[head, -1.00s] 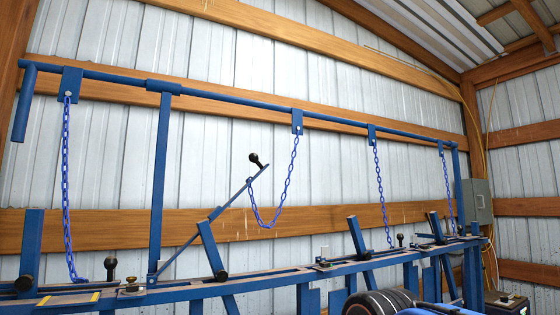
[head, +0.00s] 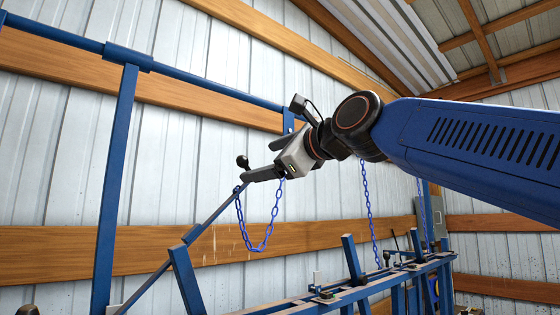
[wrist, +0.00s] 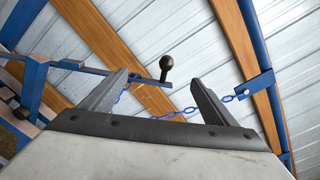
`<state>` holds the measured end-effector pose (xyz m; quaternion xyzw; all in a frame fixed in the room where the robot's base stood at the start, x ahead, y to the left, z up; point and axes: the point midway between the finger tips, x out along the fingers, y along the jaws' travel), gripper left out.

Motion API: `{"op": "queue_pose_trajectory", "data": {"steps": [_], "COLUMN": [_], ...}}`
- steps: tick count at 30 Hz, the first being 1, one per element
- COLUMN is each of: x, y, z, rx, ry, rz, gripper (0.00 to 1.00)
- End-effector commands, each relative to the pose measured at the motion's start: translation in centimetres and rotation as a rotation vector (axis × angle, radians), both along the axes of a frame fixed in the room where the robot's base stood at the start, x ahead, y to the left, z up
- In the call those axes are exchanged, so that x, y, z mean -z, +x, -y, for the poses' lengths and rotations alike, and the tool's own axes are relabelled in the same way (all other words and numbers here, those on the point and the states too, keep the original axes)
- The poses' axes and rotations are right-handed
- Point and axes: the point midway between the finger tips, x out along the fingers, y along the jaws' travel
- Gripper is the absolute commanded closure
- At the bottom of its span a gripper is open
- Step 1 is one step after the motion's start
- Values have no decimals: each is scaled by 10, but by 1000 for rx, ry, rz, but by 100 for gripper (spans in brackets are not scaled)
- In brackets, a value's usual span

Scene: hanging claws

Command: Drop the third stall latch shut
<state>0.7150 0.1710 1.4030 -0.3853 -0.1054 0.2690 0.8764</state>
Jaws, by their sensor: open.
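A blue latch lever (head: 210,220) stands raised at a slant, with a black ball knob (head: 243,162) at its upper end. A blue chain (head: 256,246) hangs in a slack loop from near the lever's top. My gripper (head: 262,160) is open, its fingers pointing left toward the knob. In the wrist view the knob (wrist: 167,62) shows in the gap between the two finger tips of my gripper (wrist: 158,78), nearer the right finger in the picture. The jaws are not closed on it. I cannot tell the exact depth between knob and fingers.
A blue overhead pipe (head: 190,78) and a blue post (head: 117,190) stand left of the lever. Another chain (head: 368,200) hangs to the right. The blue stall rail (head: 370,288) runs below. A ribbed metal wall with wooden beams (head: 70,250) is behind.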

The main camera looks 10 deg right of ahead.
Motion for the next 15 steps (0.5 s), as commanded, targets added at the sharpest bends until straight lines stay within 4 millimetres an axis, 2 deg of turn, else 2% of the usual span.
{"op": "queue_pose_trajectory", "data": {"steps": [3, 8, 15], "x": [-12, -13, -12], "y": [0, 7, 29], "z": [-5, -10, -24], "rx": [-8, -9, -8], "ry": [47, 54, 50], "rz": [-5, -8, -8], "gripper": [19, 19, 19]}}
